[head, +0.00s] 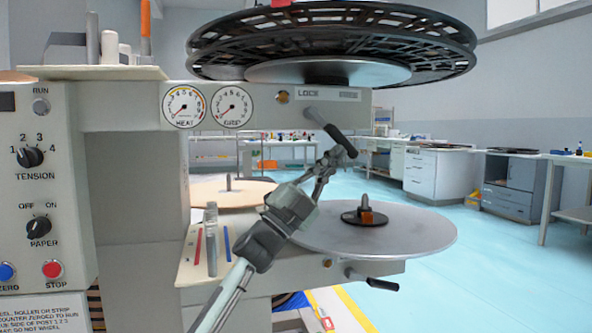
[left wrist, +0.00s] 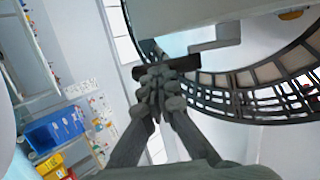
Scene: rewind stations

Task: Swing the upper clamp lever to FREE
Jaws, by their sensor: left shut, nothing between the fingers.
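The upper clamp lever (head: 340,140) sticks out from the beam under the large black reel. It has a grey stem and a black grip, which slants down to the right. The word LOCK stands on the beam above the stem; a label to its right is too small to read. My left gripper (head: 333,160) is shut and empty, with its fingertips at the black grip, seemingly touching its lower side. In the left wrist view the closed fingers (left wrist: 157,78) meet the dark grip (left wrist: 170,66). My right gripper is not in view.
The black reel (head: 330,40) hangs close above the lever. A grey disc (head: 400,235) with a spindle lies below my gripper. A lower lever (head: 372,281) sticks out under it. Dials and the control panel (head: 40,200) stand at left. Open floor lies to the right.

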